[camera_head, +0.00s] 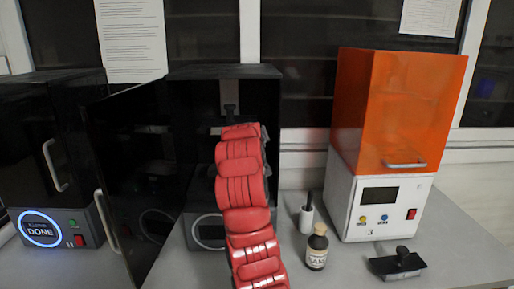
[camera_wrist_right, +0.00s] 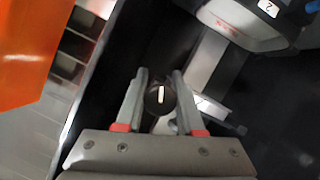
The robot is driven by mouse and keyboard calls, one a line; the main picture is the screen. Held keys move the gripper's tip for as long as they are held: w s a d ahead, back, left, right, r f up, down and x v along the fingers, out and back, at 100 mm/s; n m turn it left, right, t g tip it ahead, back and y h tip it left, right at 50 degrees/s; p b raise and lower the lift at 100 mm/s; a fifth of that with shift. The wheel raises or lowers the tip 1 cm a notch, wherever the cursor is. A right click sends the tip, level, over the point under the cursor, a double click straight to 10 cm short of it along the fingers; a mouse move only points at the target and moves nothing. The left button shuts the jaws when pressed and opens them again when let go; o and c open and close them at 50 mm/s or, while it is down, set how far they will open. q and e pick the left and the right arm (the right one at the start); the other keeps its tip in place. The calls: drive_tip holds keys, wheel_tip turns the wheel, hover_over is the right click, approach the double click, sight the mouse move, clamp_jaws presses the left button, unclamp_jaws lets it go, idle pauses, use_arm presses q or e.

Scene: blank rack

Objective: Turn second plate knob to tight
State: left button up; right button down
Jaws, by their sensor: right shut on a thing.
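A round black knob (camera_wrist_right: 160,98) with a white pointer line shows in the right wrist view. The pointer line stands nearly upright in that picture. My right gripper (camera_wrist_right: 161,92) has one finger on each side of the knob and is shut on it. In the head view my red right arm reaches into an open black cabinet (camera_head: 262,98), and its gripper is hidden there. A small dark knob-like part (camera_head: 230,110) shows just above the arm; I cannot tell if it is the same knob. My left gripper is not in view.
The cabinet's black door (camera_head: 130,170) stands open on the left. A closed cabinet (camera_head: 50,150) reading DONE is farther left. On the right are an orange-hooded printer (camera_head: 395,120), a brown bottle (camera_head: 317,248), a white holder (camera_head: 306,218) and a black tray (camera_head: 397,264).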

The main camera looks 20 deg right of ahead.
drive_tip(key=shift+a+f+m+y+b, duration=0.15)
drive_tip(key=shift+m+y+b, duration=0.45)
drive_tip(key=shift+m+b, duration=0.4)
drive_tip(key=shift+a+f+m+y+b, duration=0.1)
drive_tip(key=shift+m+y+b, duration=0.55)
drive_tip(key=shift+b, duration=0.5)
drive_tip(key=shift+r, duration=0.1)
drive_tip(key=c, duration=0.6)
unclamp_jaws()
drive_tip(key=shift+r+t, duration=0.1)
drive_tip(key=shift+t, duration=0.2)
